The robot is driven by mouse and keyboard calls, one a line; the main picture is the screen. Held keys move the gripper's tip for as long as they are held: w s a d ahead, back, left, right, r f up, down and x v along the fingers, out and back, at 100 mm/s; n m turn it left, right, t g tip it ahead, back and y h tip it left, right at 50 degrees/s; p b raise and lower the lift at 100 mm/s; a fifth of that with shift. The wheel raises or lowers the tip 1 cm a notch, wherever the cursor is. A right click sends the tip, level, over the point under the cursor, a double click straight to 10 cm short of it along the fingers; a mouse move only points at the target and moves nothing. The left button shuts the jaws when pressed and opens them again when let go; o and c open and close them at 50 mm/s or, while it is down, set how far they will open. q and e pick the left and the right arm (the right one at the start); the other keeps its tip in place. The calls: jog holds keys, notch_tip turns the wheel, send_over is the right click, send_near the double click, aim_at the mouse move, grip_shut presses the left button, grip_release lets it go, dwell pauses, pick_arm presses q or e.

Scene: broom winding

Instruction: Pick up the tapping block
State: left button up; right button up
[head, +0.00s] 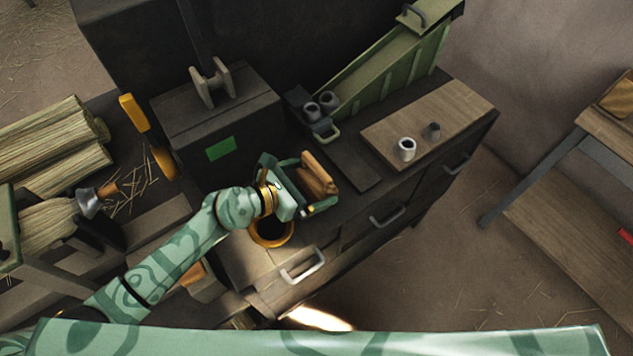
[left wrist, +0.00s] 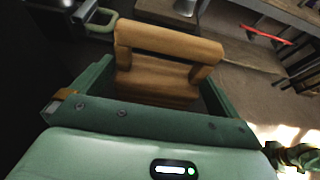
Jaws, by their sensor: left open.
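The tapping block, a brown wooden piece with a raised grip bar (head: 318,175), is at my left gripper over the dark bench. My left gripper (head: 303,188) is open, and the block shows at its jaws. In the left wrist view the block (left wrist: 168,40) shows between the two green fingers of the gripper (left wrist: 155,88). Its lower part is hidden behind the gripper body, and I cannot tell whether the fingers touch it. My right gripper is not in view.
An orange ring (head: 272,241) lies under my left wrist. A dark box (head: 218,112) stands behind left, and a green chute (head: 390,65) behind right. Straw bundles (head: 50,145) lie left.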

aim_at(317, 179)
pick_arm(q)
jog(key=shift+x, duration=1.15)
jog(key=c, duration=0.9)
jog(key=shift+r, duration=0.15)
